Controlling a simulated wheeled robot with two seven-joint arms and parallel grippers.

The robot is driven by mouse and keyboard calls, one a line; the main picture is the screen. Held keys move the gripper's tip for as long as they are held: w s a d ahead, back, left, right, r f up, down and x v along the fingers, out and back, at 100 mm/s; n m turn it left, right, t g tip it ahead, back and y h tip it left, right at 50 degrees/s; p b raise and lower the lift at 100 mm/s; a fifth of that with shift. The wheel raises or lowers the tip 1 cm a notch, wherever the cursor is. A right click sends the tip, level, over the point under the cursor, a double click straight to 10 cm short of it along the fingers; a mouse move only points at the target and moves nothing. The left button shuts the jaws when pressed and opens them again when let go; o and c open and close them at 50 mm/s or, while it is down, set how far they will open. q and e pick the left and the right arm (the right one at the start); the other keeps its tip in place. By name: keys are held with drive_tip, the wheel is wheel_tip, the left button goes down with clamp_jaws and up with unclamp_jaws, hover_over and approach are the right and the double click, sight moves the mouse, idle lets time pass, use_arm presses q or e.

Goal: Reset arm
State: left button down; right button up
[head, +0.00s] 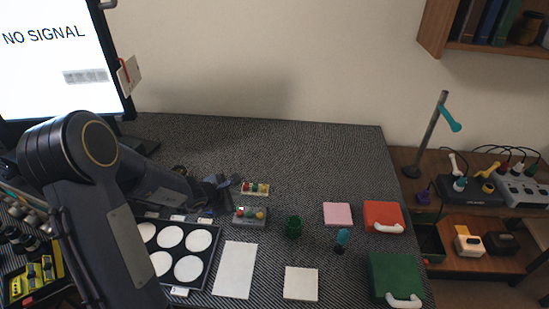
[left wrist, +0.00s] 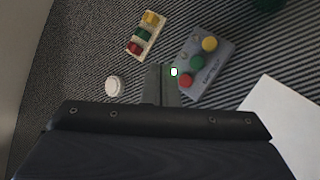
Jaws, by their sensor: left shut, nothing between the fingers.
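My left arm comes in from the left in the head view, and my left gripper (head: 222,190) is over the table, close to a small grey box with coloured buttons (head: 250,215). In the left wrist view the left gripper (left wrist: 162,72) is shut and empty, its fingertips beside the grey button box (left wrist: 204,62). A small cream strip with red, green and yellow pieces (left wrist: 146,34) lies just beyond; it also shows in the head view (head: 255,188). My right gripper is in neither view.
A dark tray with white discs (head: 216,255), white sheets (head: 235,270), a green cup (head: 294,226), a pink pad (head: 338,214), a red box (head: 382,215) and a green box (head: 394,275) are on the table. A monitor (head: 60,50) stands at left. The back middle is clear.

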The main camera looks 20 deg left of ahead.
use_arm(q)
drive_tip(key=s+d+r+m+t+h, duration=0.25)
drive_tip(key=d+r+m, duration=0.35)
drive_tip(key=r, duration=0.5)
drive_tip(key=s+d+r+m+g+h, duration=0.3)
drive_tip(key=s+d+r+m, duration=0.4)
drive_tip(key=s+m, duration=0.25)
drive_tip(key=s+a+f+m+g+y, duration=0.1)
drive_tip(key=s+f+m+g+y, duration=0.2)
drive_tip(key=s+m, duration=0.4)
drive_tip(key=s+f, duration=0.1)
drive_tip(key=s, duration=0.8)
drive_tip(key=shift+m, duration=0.35)
drive_tip(key=shift+y, duration=0.25)
